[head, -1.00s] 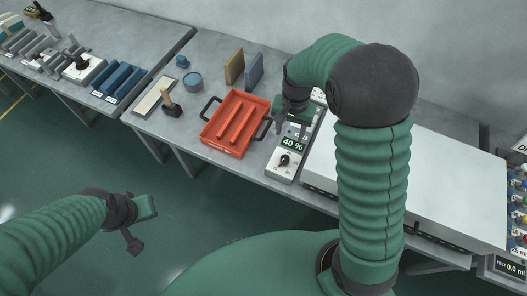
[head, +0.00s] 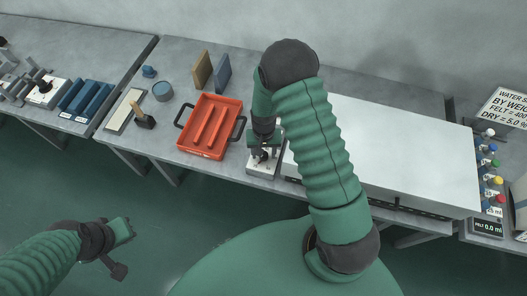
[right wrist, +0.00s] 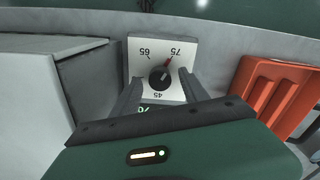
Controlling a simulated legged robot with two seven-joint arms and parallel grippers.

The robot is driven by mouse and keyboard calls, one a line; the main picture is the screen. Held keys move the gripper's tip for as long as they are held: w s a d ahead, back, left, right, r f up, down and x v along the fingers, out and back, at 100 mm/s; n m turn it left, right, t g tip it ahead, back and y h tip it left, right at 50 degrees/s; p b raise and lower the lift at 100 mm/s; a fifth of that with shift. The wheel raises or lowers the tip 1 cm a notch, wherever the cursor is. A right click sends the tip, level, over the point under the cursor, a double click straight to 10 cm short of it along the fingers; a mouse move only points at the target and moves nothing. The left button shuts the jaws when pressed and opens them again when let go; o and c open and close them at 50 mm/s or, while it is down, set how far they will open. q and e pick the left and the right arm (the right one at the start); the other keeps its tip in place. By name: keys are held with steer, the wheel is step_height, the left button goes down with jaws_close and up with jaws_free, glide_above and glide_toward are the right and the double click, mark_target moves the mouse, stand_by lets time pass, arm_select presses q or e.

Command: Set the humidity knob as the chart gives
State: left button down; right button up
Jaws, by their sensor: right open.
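The humidity knob (right wrist: 160,78) is black with a red pointer, on a white dial plate (right wrist: 138,66). In the right wrist view the pointer aims up and right, by the mark that reads 75. Marks that read 65 and 45 also show. My right gripper (right wrist: 159,80) is open, with one finger on each side of the knob and gaps showing. In the head view my right gripper (head: 263,153) is over the control box (head: 259,171) and hides its display and most of the knob. My left gripper (head: 122,250) hangs over the floor; its finger opening is unclear.
An orange tray (head: 208,126) with handles stands just left of the control box. A large white-topped unit (head: 385,140) stands close on its right. A sign (head: 508,108) about water by weight is partly cut off at far right. Coloured knobs (head: 491,165) line that side.

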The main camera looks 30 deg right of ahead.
mark_target(264, 154)
steer(key=shift+f, duration=0.25)
jaws_close()
steer(key=shift+m, duration=0.4)
jaws_free()
steer(key=shift+r, duration=0.1)
step_height(264, 154, up, 17)
steer(key=b, duration=0.1)
steer(key=shift+b, duration=0.3)
steer(key=shift+w+f, duration=0.1)
steer(key=shift+f, duration=0.1)
